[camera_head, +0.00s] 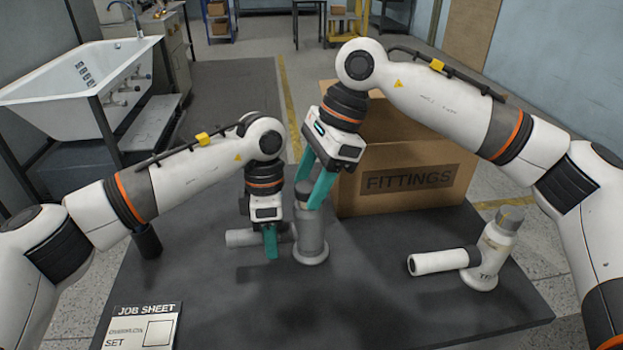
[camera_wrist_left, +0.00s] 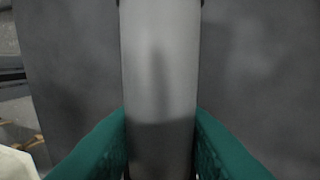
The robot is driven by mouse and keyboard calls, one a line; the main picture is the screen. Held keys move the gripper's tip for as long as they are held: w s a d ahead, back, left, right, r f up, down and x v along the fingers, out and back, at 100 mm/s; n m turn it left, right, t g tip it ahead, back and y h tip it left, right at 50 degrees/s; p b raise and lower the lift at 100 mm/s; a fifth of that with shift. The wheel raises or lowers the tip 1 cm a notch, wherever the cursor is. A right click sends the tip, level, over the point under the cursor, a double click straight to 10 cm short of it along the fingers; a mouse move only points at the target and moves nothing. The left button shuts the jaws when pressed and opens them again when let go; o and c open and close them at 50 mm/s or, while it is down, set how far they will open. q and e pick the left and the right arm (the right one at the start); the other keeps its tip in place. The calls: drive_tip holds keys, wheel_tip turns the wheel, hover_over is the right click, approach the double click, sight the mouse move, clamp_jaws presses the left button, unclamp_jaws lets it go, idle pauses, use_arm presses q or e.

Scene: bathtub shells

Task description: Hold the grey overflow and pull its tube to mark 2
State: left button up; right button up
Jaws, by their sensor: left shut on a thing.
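The grey overflow (camera_head: 310,240) stands upright on the dark table, with its grey tube (camera_head: 239,238) pointing left. My left gripper (camera_head: 270,250) is shut on the tube, close to the body. In the left wrist view the tube (camera_wrist_left: 160,60) runs between the teal fingers. My right gripper (camera_head: 308,192) is at the top of the overflow, its teal fingers on either side of the dark cap. I cannot tell whether they press on it. The tube's marks cannot be made out, and my left fingers cover part of the tube.
A white fitting (camera_head: 488,258) with its tube to the left stands at the right. A cardboard box (camera_head: 410,190) marked FITTINGS is behind. A job sheet (camera_head: 142,326) lies at the front left. A white bathtub (camera_head: 60,95) is beyond the table. The table's front middle is clear.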

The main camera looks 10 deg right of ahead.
clamp_jaws()
drive_tip(key=shift+r, duration=2.05)
drive_tip(key=shift+o, duration=0.8)
unclamp_jaws()
drive_tip(key=v, duration=1.2)
drive_tip(key=shift+a, duration=0.1)
use_arm(q)
drive_tip(key=o, duration=1.1)
